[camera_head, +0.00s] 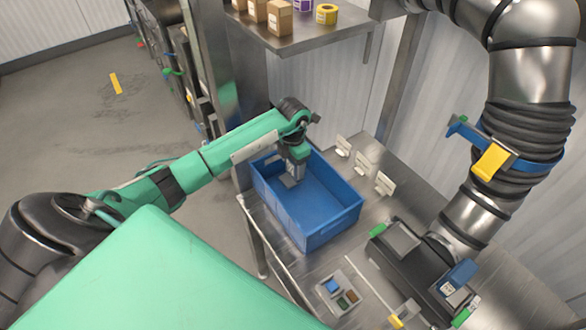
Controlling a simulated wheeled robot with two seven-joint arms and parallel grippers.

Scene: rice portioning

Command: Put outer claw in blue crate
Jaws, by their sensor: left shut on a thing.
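The blue crate (335,228) stands open on the metal bench, right of the picture's middle, and its visible floor looks bare. My left arm reaches in from the left, and my left gripper (291,178) points down at the crate's far left part, over its inside. The gripper is shut on a small grey piece, taken to be the outer claw; the piece is hard to tell from the fingers. I cannot tell whether it touches the crate floor. My right gripper is not in view.
A large metal pipe with a ribbed dark sleeve (528,130) rises at the right, above a dark device. Small white holders (384,183) stand behind the crate. A tray with coloured buttons (342,293) lies in front. A shelf (300,38) with boxes is above.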

